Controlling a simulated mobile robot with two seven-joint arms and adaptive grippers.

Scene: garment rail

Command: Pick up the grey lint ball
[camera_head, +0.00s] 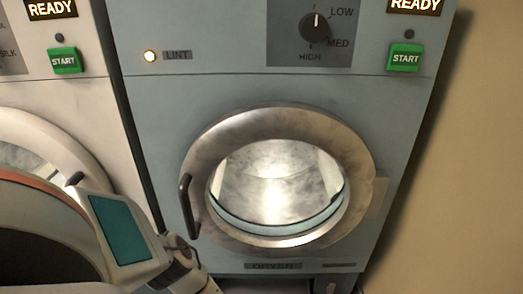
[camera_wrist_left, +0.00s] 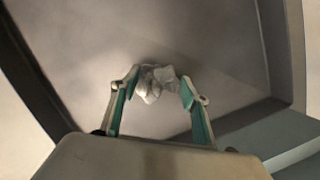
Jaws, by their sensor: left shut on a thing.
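The grey lint ball (camera_wrist_left: 155,83) is a pale, lumpy clump in the left wrist view. My left gripper (camera_wrist_left: 158,86) is shut on it, with a green-padded finger on either side. Behind the ball is a plain grey-brown surface with a raised dark edge on the right; I cannot tell whether the ball touches it. In the head view my left arm reaches down in front of the machines at the lower left. The lint ball is not visible there. My right gripper is in neither view.
A grey-blue dryer (camera_head: 155,100) with a closed round door (camera_head: 240,125) and a dark handle (camera_head: 188,205) fills the middle of the head view. A white machine (camera_head: 95,100) stands close on its left. A tan wall (camera_head: 480,170) is on the right.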

